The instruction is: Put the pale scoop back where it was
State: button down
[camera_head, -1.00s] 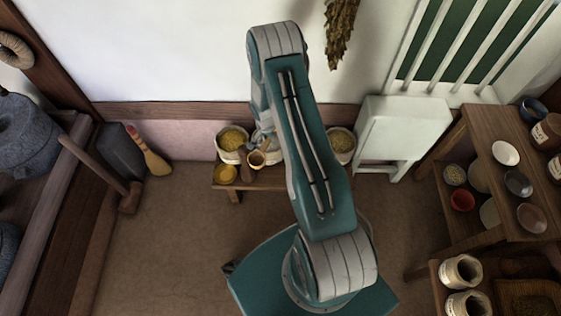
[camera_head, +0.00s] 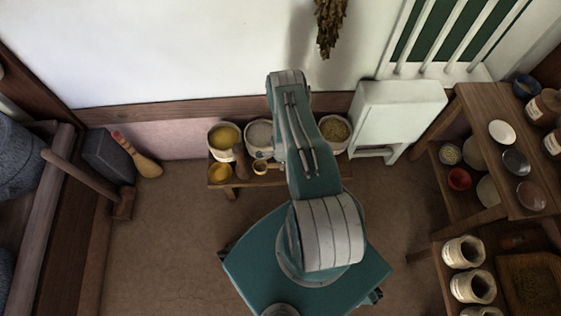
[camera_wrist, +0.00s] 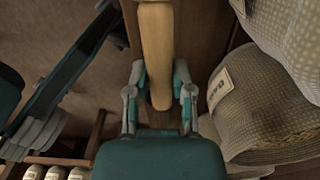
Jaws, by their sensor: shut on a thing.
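In the wrist view, my gripper (camera_wrist: 159,80) is shut on the pale wooden handle (camera_wrist: 156,48) of the pale scoop. In the head view, a small round scoop bowl (camera_head: 260,167) shows just left of my arm, over the low bench (camera_head: 222,184). It looks like the end of the held scoop. I cannot tell whether it touches the bench. My arm hides the gripper in the head view.
Sacks of yellow grain (camera_head: 225,137), pale meal (camera_head: 260,136) and darker grain (camera_head: 335,130) stand along the bench. A yellow bowl (camera_head: 220,173) and a dark brown upright object (camera_head: 241,161) are close by. Labelled sacks (camera_wrist: 255,105) rise right of my gripper.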

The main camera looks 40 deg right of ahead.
notch_tip(320, 180, down, 3)
jog(key=shift+d+r, duration=0.1)
jog(key=shift+d, duration=0.05)
jog(key=shift+a+f, duration=0.2)
jog(key=shift+f, duration=0.65)
jog(key=shift+d, duration=0.15)
jog(key=shift+f, duration=0.55)
jog(key=shift+c, duration=2.1)
grip_release()
jog(key=shift+r, duration=0.1)
